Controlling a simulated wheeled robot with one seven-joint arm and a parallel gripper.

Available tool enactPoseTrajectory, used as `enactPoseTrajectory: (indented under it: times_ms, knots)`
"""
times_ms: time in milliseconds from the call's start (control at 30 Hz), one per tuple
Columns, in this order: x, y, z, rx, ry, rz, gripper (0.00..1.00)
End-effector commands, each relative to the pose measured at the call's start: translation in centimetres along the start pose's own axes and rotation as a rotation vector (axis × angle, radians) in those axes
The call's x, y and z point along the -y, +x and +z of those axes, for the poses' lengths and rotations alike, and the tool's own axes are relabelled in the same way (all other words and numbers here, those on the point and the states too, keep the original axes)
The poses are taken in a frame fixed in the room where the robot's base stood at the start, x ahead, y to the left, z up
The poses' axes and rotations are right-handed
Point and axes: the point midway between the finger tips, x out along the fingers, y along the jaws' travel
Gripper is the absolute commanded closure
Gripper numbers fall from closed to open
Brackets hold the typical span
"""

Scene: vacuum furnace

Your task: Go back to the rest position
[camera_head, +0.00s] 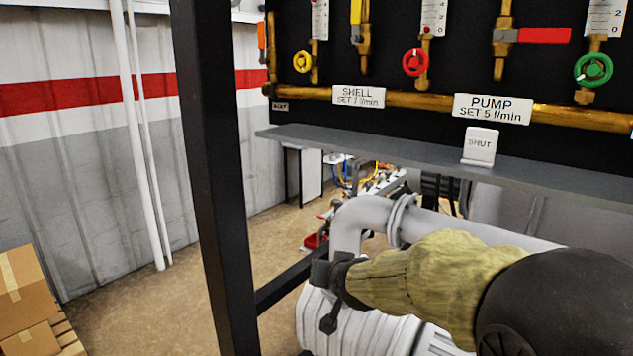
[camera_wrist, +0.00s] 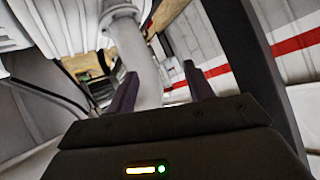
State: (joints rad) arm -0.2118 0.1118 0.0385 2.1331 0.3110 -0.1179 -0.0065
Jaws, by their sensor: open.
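My gripper (camera_wrist: 161,90) is open and shows at the bottom of the wrist view, its two dark fingers apart with nothing held between them. A pale grey pipe (camera_wrist: 135,55) runs behind the fingers in that view; I cannot tell how near it is. In the head view my arm comes in from the lower right, and the gripper end (camera_head: 335,285) is in front of the pipe bend (camera_head: 362,220), below the shelf. The fingertips are small and partly hidden there.
A black post (camera_head: 215,180) stands left of my arm. The grey shelf (camera_head: 330,142) above carries a "SHUT" tag (camera_head: 480,146). Valves and brass piping (camera_head: 420,100) line the panel. Cardboard boxes (camera_head: 22,290) sit at lower left. Floor (camera_head: 150,300) is clear between boxes and post.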

Motion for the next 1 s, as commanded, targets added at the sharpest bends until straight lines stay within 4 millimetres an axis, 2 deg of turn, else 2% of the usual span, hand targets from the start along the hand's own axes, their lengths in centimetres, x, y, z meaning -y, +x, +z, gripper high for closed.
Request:
enactPoseTrajectory:
  times_ms: [33,100,300,400,500,633,1000]
  knots:
    - [-2.1,-0.5,2.6,0.075,-0.015,0.031,0.48]
    - [-4.5,-1.4,6.1,0.179,-0.036,0.068,0.48]
    - [-10.6,-5.7,15.9,0.479,-0.078,0.163,0.48]
    - [-12.8,-8.4,20.1,0.615,-0.087,0.201,0.48]
    - [-14.1,-10.4,22.8,0.707,-0.092,0.225,0.48]
    - [-14.6,-11.5,24.0,0.753,-0.095,0.235,0.48]
    - [-14.6,-11.4,23.9,0.750,-0.095,0.234,0.48]
